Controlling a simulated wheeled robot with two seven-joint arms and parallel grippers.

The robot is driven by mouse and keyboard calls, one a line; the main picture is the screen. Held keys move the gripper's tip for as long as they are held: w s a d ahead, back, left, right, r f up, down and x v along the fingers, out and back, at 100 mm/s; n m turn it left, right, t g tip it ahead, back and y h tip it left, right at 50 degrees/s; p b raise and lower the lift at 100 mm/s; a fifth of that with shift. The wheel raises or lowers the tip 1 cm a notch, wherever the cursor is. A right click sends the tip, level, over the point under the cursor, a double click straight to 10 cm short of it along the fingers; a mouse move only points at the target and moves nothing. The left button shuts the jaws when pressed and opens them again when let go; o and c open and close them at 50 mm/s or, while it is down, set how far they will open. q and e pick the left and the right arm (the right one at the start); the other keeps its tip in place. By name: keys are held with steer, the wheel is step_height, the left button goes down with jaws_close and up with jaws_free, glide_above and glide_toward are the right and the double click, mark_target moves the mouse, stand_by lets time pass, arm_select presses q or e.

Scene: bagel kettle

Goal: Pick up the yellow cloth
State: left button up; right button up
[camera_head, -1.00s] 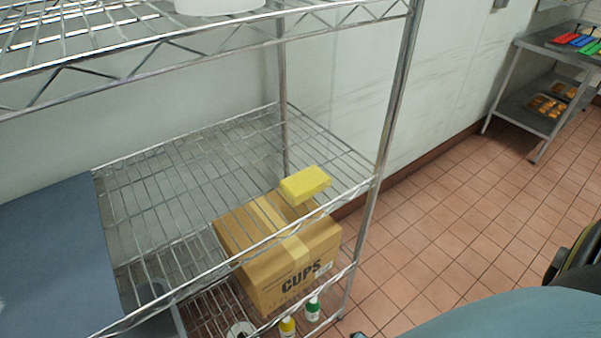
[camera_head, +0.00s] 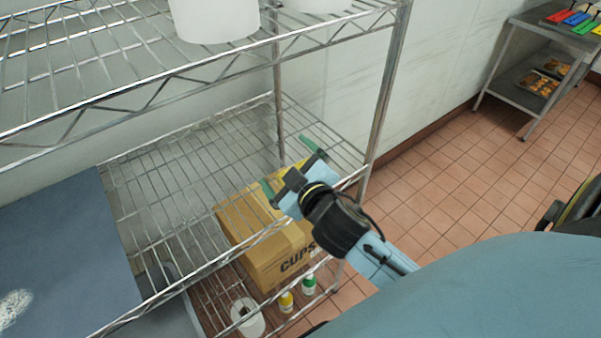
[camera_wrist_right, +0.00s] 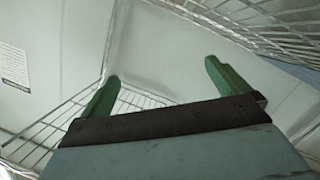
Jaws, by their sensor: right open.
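The yellow cloth, a flat yellow block on the middle wire shelf in the earlier head view, cannot be made out now; my right gripper and wrist cover that spot. My right gripper (camera_head: 285,161) is over the front right part of the middle shelf, with its green fingers spread wide. In the right wrist view my right gripper (camera_wrist_right: 160,72) is open with nothing between the fingers, and no cloth shows there. My left gripper is not in view.
The wire middle shelf (camera_head: 160,190) has a metal post (camera_head: 385,90) at its front right. The upper shelf (camera_head: 110,75) holds white containers (camera_head: 215,18). Below are a cardboard cups box (camera_head: 265,258) and bottles (camera_head: 286,302). A blue board (camera_head: 60,250) is at left.

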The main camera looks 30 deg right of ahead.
steer(key=w+a+r+n+t+y, duration=0.3)
steer(key=a+r+n+y, duration=0.8)
steer(key=r+n+y, duration=0.3)
steer(key=s+a+f+n+g+y, duration=0.2)
steer(key=a+f+n+g+y, duration=0.3)
steer(key=n+g, duration=0.75)
step_height(320, 180, down, 6)
steer(key=d+n+g+h, duration=0.2)
steer(key=n+g+h, duration=0.1)
steer(key=n+h, duration=0.25)
steer(key=w+d+f+h, duration=0.1)
steer(key=d+h, duration=0.3)
steer(key=d, duration=0.2)
steer(key=w+d+f+g+h, duration=0.1)
steer(key=d+h, duration=0.3)
steer(key=d, duration=0.3)
steer(key=w+d+f+m+g+h, duration=0.1)
steer(key=d+h, duration=0.3)
steer(key=d, duration=0.2)
steer(key=shift+d+f+p, duration=0.25)
steer(key=shift+f+p, duration=0.1)
steer(key=shift+f, duration=0.05)
steer(key=shift+d+f, duration=0.2)
steer(key=shift+f, duration=0.05)
step_height(320, 180, down, 6)
steer(key=shift+w+f+p, duration=0.1)
steer(key=shift+p, duration=0.8)
steer(key=shift+f, duration=0.35)
